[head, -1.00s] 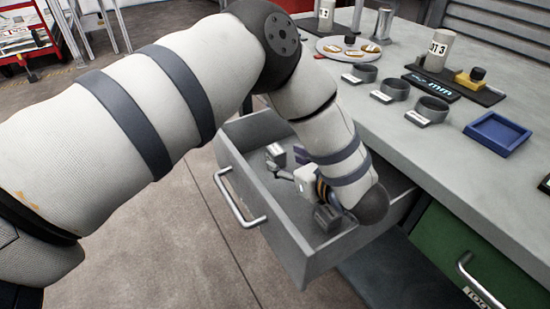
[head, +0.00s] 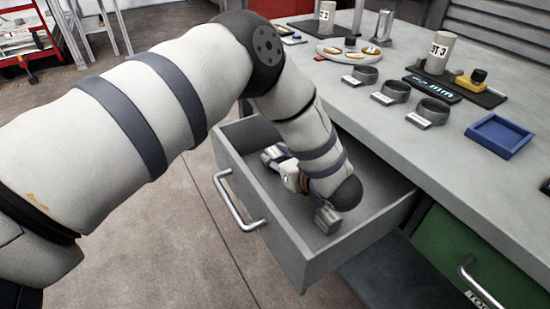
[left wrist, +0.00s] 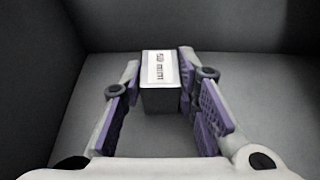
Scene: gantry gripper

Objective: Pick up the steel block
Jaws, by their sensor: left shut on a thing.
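The steel block (left wrist: 160,98) is a small dark grey box with a white printed label on its top. In the left wrist view it sits between the two purple-padded fingers of my left gripper (left wrist: 160,78), which is shut on it. In the head view my left gripper (head: 272,156) is low inside the open drawer (head: 365,240), and the block is mostly hidden by the fingers there. The block appears to be at or near the drawer floor. My right gripper is not in view.
The drawer's walls close in around my left arm. The grey bench top (head: 440,165) beside it holds several dark rings, a blue tray (head: 498,136), a round plate (head: 347,52) and labelled cylinders. A green drawer (head: 455,245) is at the lower right.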

